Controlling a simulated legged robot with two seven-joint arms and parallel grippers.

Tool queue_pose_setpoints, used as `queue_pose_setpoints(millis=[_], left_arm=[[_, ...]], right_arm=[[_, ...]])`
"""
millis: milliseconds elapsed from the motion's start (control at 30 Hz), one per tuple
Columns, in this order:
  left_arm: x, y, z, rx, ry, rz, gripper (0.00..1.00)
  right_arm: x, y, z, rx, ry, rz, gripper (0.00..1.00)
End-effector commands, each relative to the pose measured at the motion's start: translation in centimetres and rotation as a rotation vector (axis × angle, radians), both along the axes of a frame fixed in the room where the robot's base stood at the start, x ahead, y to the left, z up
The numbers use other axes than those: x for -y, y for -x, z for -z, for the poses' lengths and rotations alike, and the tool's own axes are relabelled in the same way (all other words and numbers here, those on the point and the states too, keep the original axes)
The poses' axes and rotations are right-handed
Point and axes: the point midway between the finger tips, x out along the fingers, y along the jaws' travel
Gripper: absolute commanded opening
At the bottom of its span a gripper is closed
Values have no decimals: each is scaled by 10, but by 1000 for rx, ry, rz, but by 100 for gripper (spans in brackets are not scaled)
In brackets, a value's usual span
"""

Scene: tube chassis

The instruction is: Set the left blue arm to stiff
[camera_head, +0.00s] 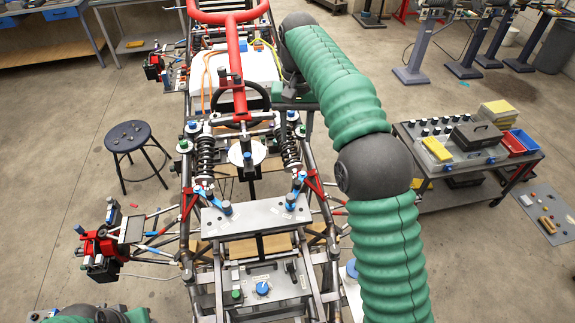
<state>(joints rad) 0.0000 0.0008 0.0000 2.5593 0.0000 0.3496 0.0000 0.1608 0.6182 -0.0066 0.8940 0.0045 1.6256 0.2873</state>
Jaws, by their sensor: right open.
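The left blue arm (226,208) is a short blue piece at the left of a grey plate across the tube chassis, below the left spring damper. A matching right blue arm (291,201) stands at the plate's right end. The setting of either is too small to read. My right arm reaches up the picture over the chassis and bends back toward it. My right gripper (288,106) is open and points down near the top of the right damper, apart from the left blue arm. Only a piece of my left arm shows at the bottom left; its gripper is out of view.
A red frame tube and a dark steering wheel (240,104) rise beyond the dampers. A grey box (270,284) with a blue knob lies nearer. A round stool (128,136) is left, and a tool cart (462,198) right. Floor is free between stool and chassis.

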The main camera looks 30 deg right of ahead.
Motion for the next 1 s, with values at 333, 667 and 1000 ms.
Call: queue_pose_setpoints(millis=[333,667,1000], left_arm=[[0,1,0,-1,0,0,41],[0,0,-15,0,0,0,41],[0,0,-17,0,0,0,41]], right_arm=[[0,0,71,-9,-1,0,41],[-1,0,148,-7,-1,-1,41],[0,1,168,-1,0,-1,41]])
